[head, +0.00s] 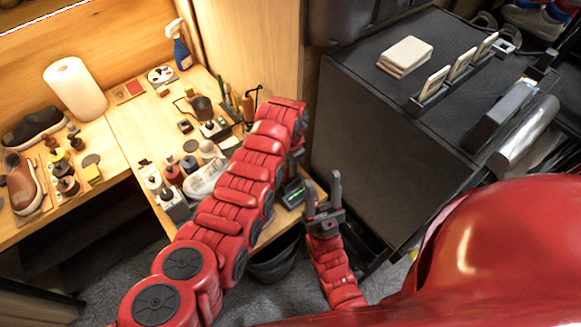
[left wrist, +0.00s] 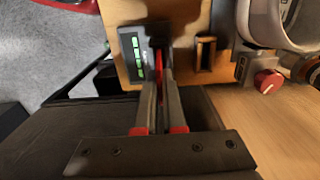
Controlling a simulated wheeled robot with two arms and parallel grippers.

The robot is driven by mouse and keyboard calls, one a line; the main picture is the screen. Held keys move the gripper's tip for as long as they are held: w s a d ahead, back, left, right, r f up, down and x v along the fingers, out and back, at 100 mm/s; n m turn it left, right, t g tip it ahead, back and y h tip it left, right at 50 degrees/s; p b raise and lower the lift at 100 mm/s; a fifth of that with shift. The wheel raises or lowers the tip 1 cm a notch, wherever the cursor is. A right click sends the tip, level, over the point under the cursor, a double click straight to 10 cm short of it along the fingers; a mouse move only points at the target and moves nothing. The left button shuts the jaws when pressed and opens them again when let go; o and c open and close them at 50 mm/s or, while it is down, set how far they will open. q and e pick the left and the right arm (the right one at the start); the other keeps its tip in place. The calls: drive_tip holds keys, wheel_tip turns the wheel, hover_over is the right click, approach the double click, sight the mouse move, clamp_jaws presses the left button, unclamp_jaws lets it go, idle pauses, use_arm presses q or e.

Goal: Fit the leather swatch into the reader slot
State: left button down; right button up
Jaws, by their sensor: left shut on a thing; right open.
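The reader (left wrist: 133,60), a dark box with a green lit display, sits near the wooden table's edge. It also shows in the head view (head: 293,194), partly behind my left arm. My left gripper (left wrist: 160,85) points at the reader, its fingers close together beside the display. A thin reddish strip, seen edge-on between them, appears to be the leather swatch (left wrist: 161,68). Its lower part is hidden, so I cannot tell whether it is in the slot. My right gripper (head: 324,200) is open and empty, pointing up beside the table's corner.
A small wooden block with a dark slit (left wrist: 205,53) stands right of the reader. A white sneaker (head: 205,178) and several bottles crowd the table. A black cabinet (head: 400,140) stands to the right, and a dark bin (head: 275,262) is below the table edge.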

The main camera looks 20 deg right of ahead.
use_arm(q)
drive_tip(key=shift+f+b, duration=0.9)
drive_tip(key=shift+f, duration=0.3)
drive_tip(key=c, duration=0.9)
unclamp_jaws()
drive_tip(key=shift+r, duration=0.1)
drive_tip(key=shift+c, duration=0.2)
wheel_tip(320, 180, up, 9)
drive_tip(key=shift+w+f+b, duration=0.1)
drive_tip(key=shift+b, duration=1.15)
wheel_tip(320, 180, up, 8)
drive_tip(key=p, duration=0.1)
drive_tip(key=shift+r+p, duration=0.25)
drive_tip(key=shift+p, duration=0.15)
